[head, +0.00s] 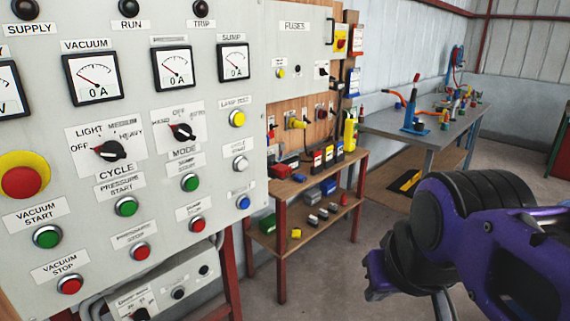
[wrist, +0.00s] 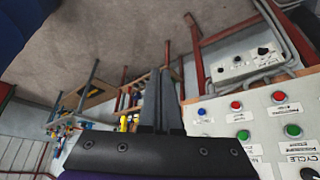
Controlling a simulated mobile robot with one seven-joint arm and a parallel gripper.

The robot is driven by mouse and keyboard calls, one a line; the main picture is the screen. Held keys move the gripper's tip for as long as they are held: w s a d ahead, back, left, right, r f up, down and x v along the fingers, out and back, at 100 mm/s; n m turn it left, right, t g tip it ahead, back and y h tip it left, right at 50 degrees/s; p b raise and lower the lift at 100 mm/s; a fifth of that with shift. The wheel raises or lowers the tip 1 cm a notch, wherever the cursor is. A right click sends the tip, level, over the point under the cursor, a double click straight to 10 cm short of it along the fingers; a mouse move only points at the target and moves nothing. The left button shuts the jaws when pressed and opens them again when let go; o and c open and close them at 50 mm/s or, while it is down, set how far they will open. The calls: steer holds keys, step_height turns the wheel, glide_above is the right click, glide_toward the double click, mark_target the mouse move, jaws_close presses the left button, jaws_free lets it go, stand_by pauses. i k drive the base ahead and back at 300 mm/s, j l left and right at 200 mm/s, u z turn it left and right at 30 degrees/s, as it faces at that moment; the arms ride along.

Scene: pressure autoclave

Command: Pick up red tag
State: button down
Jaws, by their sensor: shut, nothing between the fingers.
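No single thing can be told for sure as the red tag. Small red things that show in the head view are a red piece on the wooden board (head: 272,131), a red item on the low shelf (head: 344,199) and a red-and-white card (head: 356,41) on the wall. My gripper (wrist: 161,72) shows in the wrist view with its two dark fingers together, shut and empty. It is apart from the panel and the shelves. In the head view my purple arm fills the lower right.
The grey control panel (head: 207,125) with buttons and gauges stands close on the left. A wooden shelf unit (head: 283,188) with small locks and boxes stands beyond it. A grey workbench (head: 385,119) is farther back. Open floor (head: 330,266) lies between the shelf and my arm.

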mark_target(317, 158)
steer(key=z, duration=0.2)
steer(key=i+z, duration=0.45)
steer(key=i+l, duration=0.1)
steer(key=i, duration=2.15)
